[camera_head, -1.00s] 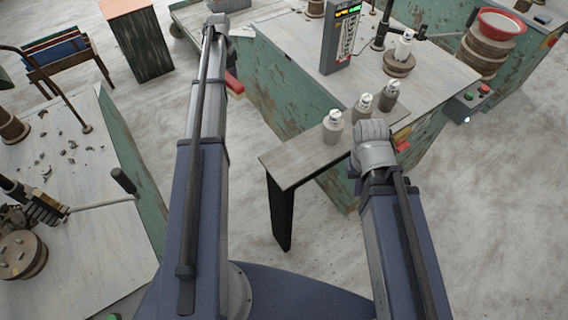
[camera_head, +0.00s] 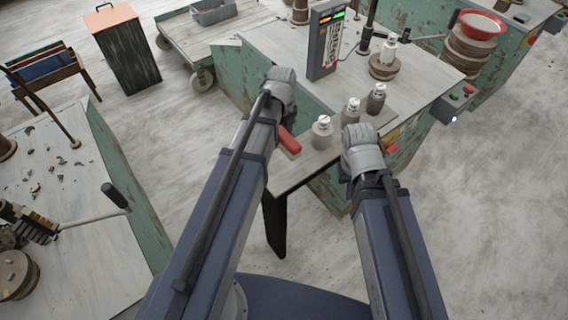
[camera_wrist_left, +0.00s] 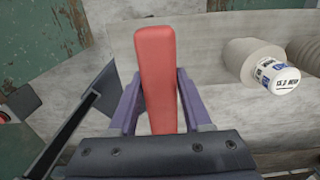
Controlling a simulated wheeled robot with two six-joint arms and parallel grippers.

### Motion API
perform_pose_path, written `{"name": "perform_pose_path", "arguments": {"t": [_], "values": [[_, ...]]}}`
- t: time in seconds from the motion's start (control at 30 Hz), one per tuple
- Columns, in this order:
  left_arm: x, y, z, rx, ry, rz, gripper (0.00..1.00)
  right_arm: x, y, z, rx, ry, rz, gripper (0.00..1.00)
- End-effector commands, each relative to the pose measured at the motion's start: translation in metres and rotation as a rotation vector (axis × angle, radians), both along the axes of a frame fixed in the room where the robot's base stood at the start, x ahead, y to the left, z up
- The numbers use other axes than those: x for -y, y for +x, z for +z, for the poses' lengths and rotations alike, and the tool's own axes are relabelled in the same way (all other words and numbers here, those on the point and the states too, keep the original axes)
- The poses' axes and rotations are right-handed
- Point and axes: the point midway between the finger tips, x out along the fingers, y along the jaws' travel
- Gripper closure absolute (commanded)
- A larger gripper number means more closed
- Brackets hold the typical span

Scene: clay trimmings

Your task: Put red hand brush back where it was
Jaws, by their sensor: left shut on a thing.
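The red hand brush (camera_head: 289,140) shows in the head view just below my left wrist, near the left end of the narrow grey shelf (camera_head: 287,176). In the left wrist view, the brush's red handle (camera_wrist_left: 155,55) stands between the two purple fingers of my left gripper (camera_wrist_left: 158,88), which is shut on it. Its bristles are not visible. The brush appears above the shelf; I cannot tell whether it touches. My right wrist is in the head view at the shelf's right side, but its fingers are hidden.
The green bench (camera_head: 300,75) behind carries a grey display box (camera_head: 325,40). A worktable (camera_head: 75,215) with clay scraps is at left. Open floor lies between.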

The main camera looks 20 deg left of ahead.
Motion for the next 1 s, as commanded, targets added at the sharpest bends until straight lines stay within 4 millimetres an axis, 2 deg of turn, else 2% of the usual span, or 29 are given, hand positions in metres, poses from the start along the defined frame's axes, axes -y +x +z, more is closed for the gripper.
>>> {"name": "perform_pose_path", "arguments": {"t": [0.17,0.53,0.83,1.0], "values": [[0.000,0.001,-0.007,0.000,0.000,0.000,1.00,0.000,0.000,-0.007,0.000,0.000,0.000,1.00],[0.000,0.001,-0.060,0.000,0.000,0.000,1.00,0.000,0.000,-0.060,0.000,0.000,0.000,1.00],[0.000,0.001,-0.065,0.000,0.000,0.000,1.00,0.000,0.000,-0.065,0.000,0.000,0.000,1.00],[0.000,0.001,-0.083,0.000,0.000,0.000,1.00,0.000,0.000,-0.083,0.000,0.000,0.000,1.00]]}}
